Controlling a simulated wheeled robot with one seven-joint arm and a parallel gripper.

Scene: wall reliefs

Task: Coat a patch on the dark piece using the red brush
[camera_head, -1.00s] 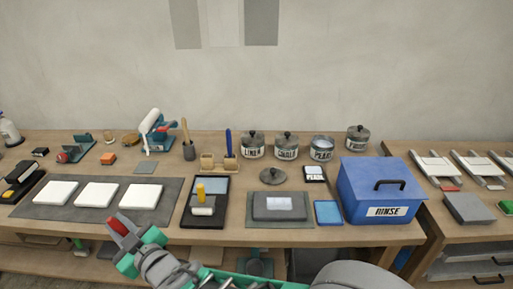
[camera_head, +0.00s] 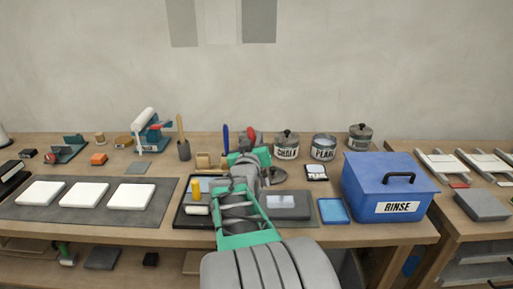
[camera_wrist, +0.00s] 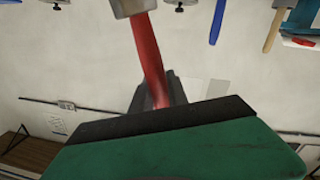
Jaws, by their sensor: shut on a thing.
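The red brush (camera_head: 251,132) is held in my gripper (camera_head: 249,150), over the back of the bench near the jars. In the wrist view its red handle (camera_wrist: 147,55) runs between the fingers of my gripper (camera_wrist: 158,95) to a grey-brown head at the top edge. The dark grey piece (camera_head: 298,212) lies flat on a grey mat in front of my gripper and to its right. A lighter rectangle shows on its top. My arm covers the piece's left part. I cannot tell whether the brush touches anything.
A loose lid (camera_head: 278,176) lies near my arm. A blue rinse box (camera_head: 385,190) stands right. A blue brush (camera_head: 226,138) stands upright left of my gripper. White tiles (camera_head: 85,195) lie left.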

